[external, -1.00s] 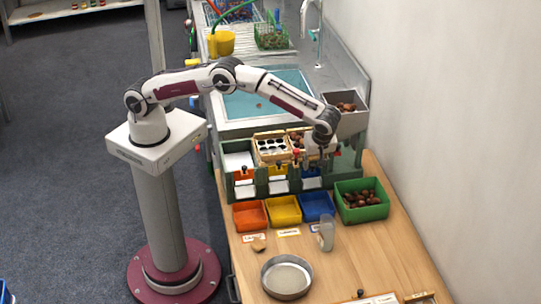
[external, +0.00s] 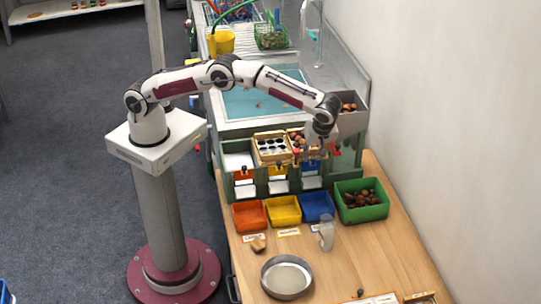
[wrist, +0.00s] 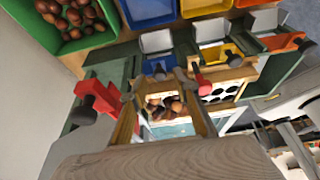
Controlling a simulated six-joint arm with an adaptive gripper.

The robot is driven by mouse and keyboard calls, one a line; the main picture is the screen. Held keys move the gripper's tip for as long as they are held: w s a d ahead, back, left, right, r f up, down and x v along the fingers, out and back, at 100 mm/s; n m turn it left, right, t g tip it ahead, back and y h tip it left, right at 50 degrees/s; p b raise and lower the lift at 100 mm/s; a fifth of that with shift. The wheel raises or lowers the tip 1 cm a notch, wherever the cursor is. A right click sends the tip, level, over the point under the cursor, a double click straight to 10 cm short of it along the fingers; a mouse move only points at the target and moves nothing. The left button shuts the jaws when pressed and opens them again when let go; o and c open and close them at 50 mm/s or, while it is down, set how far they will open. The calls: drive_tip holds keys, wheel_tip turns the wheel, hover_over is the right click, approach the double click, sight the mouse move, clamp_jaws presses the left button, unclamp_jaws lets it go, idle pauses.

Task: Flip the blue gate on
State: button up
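The blue gate (external: 310,169) is the right one of three coloured gates in the green dispenser stand. It also shows in the wrist view (wrist: 158,63), with a dark knob at its edge. My gripper (external: 316,147) is just above and behind this gate, pointing down. In the wrist view my gripper (wrist: 156,86) has its two fingers spread apart, with nothing seen between the tips. The gate knob appears just beyond the fingertips; I cannot tell whether they touch. The external view partly hides the fingertips.
Red levers with dark knobs flank my gripper, one on the left (wrist: 95,95) and one on the right (wrist: 198,80) in the wrist view. A blue bin (external: 317,206) stands below the gate. A green crate (external: 375,212) of chestnuts stands to its right.

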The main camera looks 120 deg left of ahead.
idle(0.5)
drive_tip(key=v, duration=0.7)
idle(0.8)
drive_tip(key=shift+w, duration=0.1)
drive_tip(key=shift+r, duration=0.15)
idle(0.5)
